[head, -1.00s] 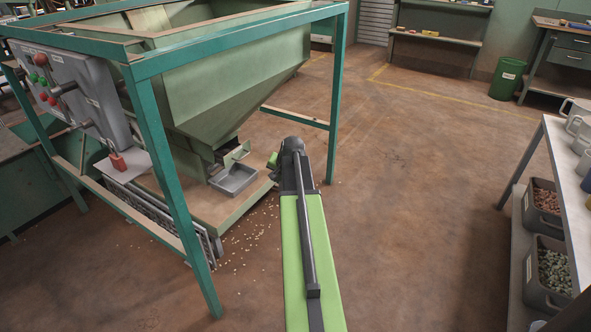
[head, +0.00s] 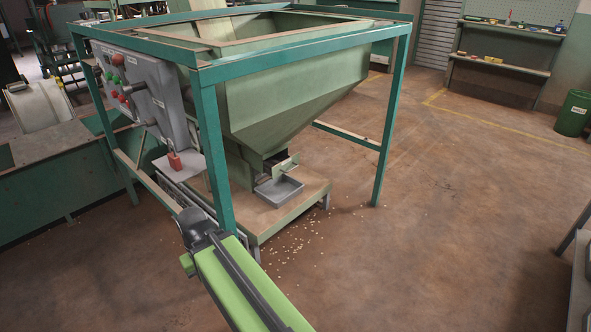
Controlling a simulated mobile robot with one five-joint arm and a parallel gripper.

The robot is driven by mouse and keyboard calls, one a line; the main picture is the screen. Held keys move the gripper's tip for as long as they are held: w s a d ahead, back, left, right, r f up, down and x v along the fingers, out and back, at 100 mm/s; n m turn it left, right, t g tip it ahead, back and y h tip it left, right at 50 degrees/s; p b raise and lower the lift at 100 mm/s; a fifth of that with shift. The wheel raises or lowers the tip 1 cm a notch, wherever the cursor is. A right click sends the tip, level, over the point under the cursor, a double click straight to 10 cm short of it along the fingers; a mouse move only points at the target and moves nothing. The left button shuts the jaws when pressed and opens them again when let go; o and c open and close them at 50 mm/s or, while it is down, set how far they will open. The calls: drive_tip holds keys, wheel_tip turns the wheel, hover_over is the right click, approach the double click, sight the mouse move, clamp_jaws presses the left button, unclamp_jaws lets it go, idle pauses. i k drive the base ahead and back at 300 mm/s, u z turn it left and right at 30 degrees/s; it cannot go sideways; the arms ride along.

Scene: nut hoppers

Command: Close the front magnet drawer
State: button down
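A green hopper (head: 290,95) stands inside a teal steel frame. At its lower outlet, a small drawer with a light green front plate (head: 287,166) sticks out, with a dark gap behind the plate. It looks like the front magnet drawer and appears partly pulled out. A grey catch tray (head: 279,191) sits just below it on the wooden platform. My green and dark arm reaches up from the bottom of the head view and ends left of the drawer, apart from it in the picture. My gripper's fingers do not show.
A teal frame post (head: 213,150) stands between my arm's end and the outlet in the picture. A grey control box (head: 140,90) with buttons hangs on the left. Spilled nuts (head: 297,238) lie on the floor. Open floor stretches right, towards a green bin (head: 573,114).

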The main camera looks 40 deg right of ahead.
sight(278, 162)
drive_tip(key=z, duration=3.35)
drive_tip(key=i, duration=0.15)
drive_tip(key=u, duration=1.5)
drive_tip(key=i, duration=1.15)
drive_tip(key=u, duration=4.45)
drive_tip(key=i, duration=0.1)
drive_tip(key=z, duration=2.15)
